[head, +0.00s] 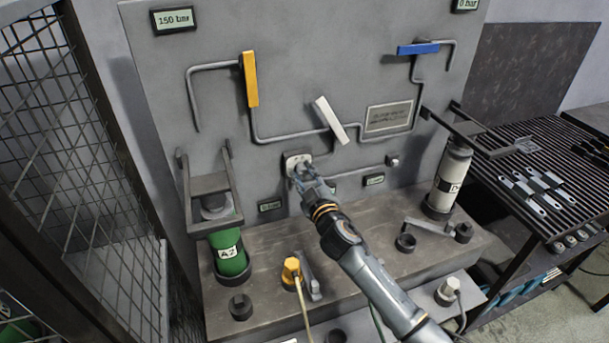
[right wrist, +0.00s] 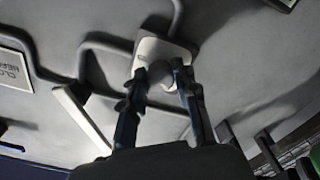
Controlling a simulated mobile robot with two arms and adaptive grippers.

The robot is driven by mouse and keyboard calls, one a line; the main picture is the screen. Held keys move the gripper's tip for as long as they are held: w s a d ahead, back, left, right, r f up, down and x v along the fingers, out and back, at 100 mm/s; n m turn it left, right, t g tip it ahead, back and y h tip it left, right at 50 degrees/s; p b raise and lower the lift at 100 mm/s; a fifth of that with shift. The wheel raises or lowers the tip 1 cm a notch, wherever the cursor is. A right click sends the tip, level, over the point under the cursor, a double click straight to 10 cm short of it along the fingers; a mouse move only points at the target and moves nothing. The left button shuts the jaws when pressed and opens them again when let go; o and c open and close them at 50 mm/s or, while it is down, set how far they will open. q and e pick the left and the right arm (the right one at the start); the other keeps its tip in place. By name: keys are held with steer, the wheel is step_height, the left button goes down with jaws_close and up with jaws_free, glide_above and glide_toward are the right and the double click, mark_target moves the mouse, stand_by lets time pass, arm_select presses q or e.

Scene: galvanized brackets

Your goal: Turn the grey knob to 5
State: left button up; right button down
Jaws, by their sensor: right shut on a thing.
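The grey knob (right wrist: 161,73) sits on a pale plate on the grey panel. In the right wrist view it is between the two dark fingers of my right gripper (right wrist: 160,82), which is shut on it. In the head view my right gripper (head: 304,175) reaches up to the panel and covers most of the knob; the pale plate (head: 291,160) shows behind it. The knob's scale and pointer cannot be read in either view. My left gripper is not in view.
An orange lever (head: 250,79), a tilted white lever (head: 331,120) and a blue lever (head: 418,49) stand out from the panel. Small displays (head: 270,205) flank the knob. A green cylinder (head: 229,253) and a grey cylinder (head: 449,178) stand left and right.

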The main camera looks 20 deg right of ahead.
steer(key=shift+n, duration=0.4)
steer(key=c, duration=1)
jaws_free()
steer(key=s, duration=1.2)
steer(key=shift+d, duration=0.25)
